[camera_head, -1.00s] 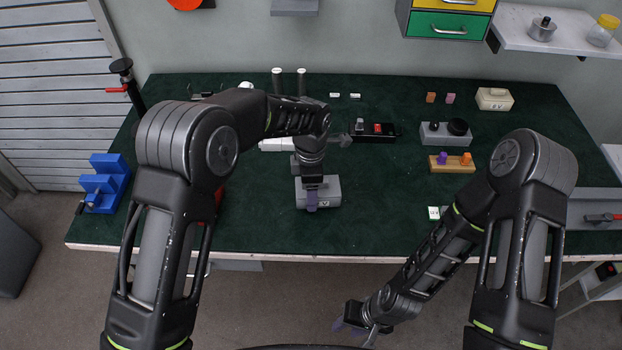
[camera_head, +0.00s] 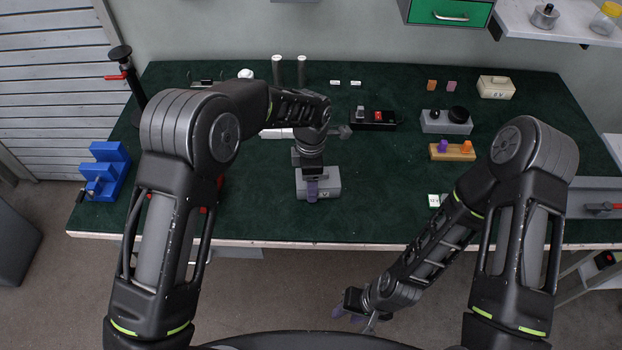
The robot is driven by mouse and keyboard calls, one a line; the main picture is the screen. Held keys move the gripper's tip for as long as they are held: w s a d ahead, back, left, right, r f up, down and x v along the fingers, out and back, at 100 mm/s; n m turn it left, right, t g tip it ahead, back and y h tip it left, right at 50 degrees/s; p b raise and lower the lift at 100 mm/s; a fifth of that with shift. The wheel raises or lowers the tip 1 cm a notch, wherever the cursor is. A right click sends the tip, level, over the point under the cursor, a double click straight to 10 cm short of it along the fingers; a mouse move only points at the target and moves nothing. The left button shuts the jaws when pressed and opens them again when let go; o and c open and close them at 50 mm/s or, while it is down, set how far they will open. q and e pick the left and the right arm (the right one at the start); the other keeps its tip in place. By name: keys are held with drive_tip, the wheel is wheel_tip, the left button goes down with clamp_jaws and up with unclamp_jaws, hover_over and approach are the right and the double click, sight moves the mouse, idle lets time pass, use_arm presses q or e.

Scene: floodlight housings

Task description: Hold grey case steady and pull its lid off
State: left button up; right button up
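The grey case (camera_head: 331,183) sits on the dark green table, left of its middle and towards the front edge. The lid cannot be told apart from the body at this size. My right gripper (camera_head: 352,311) hangs low in front of the table, away from the case, with its purple fingertips spread apart and nothing between them.
A black box with a red switch (camera_head: 378,117) stands behind the case. To the right are a grey block with a black knob (camera_head: 446,121) and a wooden block with coloured pegs (camera_head: 452,151). A blue stand (camera_head: 104,172) is at the left. The table front is clear.

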use_arm(q)
drive_tip(key=shift+f, duration=0.2)
idle(0.3)
drive_tip(key=o, duration=1.2)
drive_tip(key=shift+o, duration=0.2)
drive_tip(key=c, duration=1.3)
drive_tip(key=shift+s+f+b, duration=0.25)
drive_tip(key=shift+f+b, duration=0.1)
drive_tip(key=shift+b, duration=0.05)
